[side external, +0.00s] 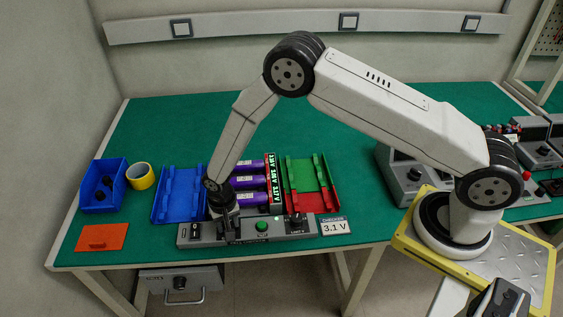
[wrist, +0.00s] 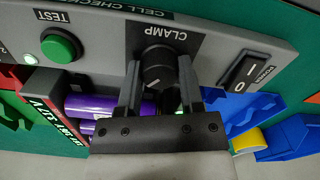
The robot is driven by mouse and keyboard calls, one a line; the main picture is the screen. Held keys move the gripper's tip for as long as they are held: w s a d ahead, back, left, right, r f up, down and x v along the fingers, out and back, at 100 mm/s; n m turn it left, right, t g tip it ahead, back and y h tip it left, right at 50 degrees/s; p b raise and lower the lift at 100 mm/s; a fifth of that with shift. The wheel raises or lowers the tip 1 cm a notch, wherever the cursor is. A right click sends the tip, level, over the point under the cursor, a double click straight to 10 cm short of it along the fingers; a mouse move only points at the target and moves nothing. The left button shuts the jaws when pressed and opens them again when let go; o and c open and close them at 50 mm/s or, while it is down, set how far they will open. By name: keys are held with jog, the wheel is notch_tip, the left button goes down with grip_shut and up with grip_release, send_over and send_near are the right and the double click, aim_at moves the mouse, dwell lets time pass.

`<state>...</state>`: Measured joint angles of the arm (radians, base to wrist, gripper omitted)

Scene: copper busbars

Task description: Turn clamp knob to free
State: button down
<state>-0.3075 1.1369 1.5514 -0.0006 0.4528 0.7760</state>
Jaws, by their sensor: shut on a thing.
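The black clamp knob (wrist: 158,72) is on the grey cell checker panel (wrist: 205,50), under the CLAMP label in the wrist view. My gripper (wrist: 160,95) is shut on the knob, with one finger on each side of it. In the side view, my gripper (side external: 222,212) points down at the left part of the checker (side external: 275,232), and the knob is hidden there. Purple cells (side external: 250,182) lie in the checker behind the panel.
A green TEST button (wrist: 58,46) and a black power switch (wrist: 243,73) flank the knob. A blue tray (side external: 178,195) stands left of the checker and a green and red tray (side external: 310,180) right. A blue bin (side external: 103,182), yellow tape roll (side external: 140,176) and orange piece (side external: 101,238) lie far left.

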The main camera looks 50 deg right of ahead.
jog(key=n, duration=0.8)
jog(key=shift+n, duration=0.3)
jog(key=n, duration=0.4)
jog(key=shift+n, duration=2)
jog(key=shift+c, duration=1.2)
grip_release()
jog(key=shift+r, duration=0.15)
